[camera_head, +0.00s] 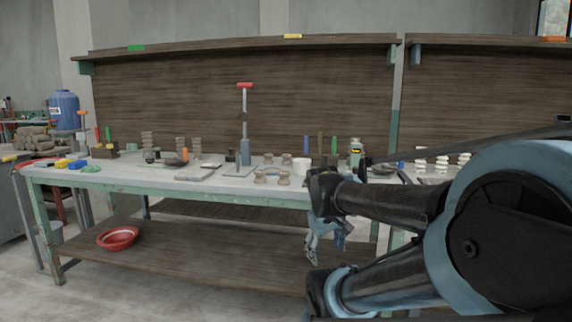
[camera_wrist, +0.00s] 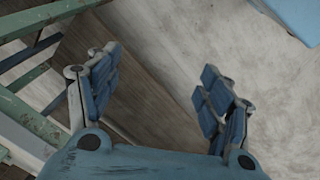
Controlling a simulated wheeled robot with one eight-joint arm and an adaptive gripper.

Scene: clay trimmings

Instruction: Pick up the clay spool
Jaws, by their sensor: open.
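Several small beige, spool-shaped clay pieces stand on the pale worktable in the head view. Two are near its front edge, one (camera_head: 260,176) left of the other (camera_head: 284,178), and I cannot tell which is the clay spool. My gripper (camera_head: 326,246) hangs below tabletop height, in front of the table and right of these pieces. It is open and apart from them. In the wrist view my gripper (camera_wrist: 158,88) has its blue-padded fingers spread with nothing between them, and no clay piece shows there.
The worktable (camera_head: 120,176) has green legs and a wooden lower shelf (camera_head: 190,262) with a red bowl (camera_head: 117,238). A white cup (camera_head: 301,167) stands right of the clay pieces. Upright tools and a red-topped stand (camera_head: 245,120) rise behind. The floor at front left is clear.

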